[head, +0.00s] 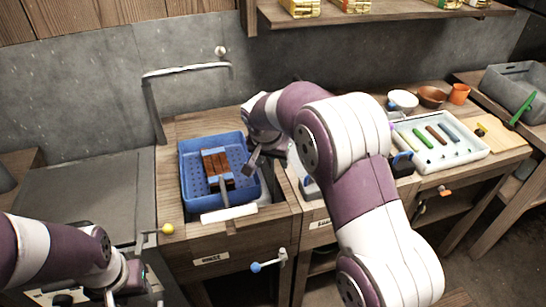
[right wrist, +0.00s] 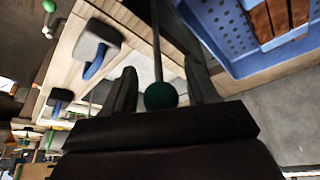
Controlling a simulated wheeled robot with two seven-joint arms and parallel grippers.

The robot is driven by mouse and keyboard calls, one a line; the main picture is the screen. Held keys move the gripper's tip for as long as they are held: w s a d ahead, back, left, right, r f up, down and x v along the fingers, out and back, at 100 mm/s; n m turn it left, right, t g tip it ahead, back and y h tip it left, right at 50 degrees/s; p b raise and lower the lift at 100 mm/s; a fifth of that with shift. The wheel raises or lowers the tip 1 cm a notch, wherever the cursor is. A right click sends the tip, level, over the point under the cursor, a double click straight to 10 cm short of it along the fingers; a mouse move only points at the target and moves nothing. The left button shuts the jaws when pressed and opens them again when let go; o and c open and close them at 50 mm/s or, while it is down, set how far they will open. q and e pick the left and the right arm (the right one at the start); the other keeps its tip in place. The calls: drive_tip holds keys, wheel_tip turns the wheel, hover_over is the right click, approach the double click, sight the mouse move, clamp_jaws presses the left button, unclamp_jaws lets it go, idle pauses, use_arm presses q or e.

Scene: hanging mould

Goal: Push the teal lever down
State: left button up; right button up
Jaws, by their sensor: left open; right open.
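The teal lever shows in the right wrist view as a thin rod ending in a dark teal ball (right wrist: 161,96). My right gripper (right wrist: 162,88) is open, with one finger on each side of the ball; I cannot tell whether either touches it. In the head view my right gripper (head: 252,166) is beside the blue perforated tray, and the teal ball is not visible there. My left gripper (head: 122,290) is open at the bottom left, far from the teal lever and partly cut off by the frame.
The blue tray (head: 184,170) holds a brown block with a handled tool. A yellow knob (head: 167,229), a blue knob (head: 256,267) and a white knob (head: 220,50) stand around the bench. A pale tray (head: 478,152) with several coloured bars sits at the right.

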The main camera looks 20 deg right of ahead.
sight(273, 170)
clamp_jaws()
wheel_tip(273, 170, down, 5)
drive_tip(key=b, duration=0.3)
drive_tip(key=shift+r+b, duration=0.15)
drive_tip(key=shift+b, duration=0.2)
drive_tip(key=shift+s+r, duration=0.15)
unclamp_jaws()
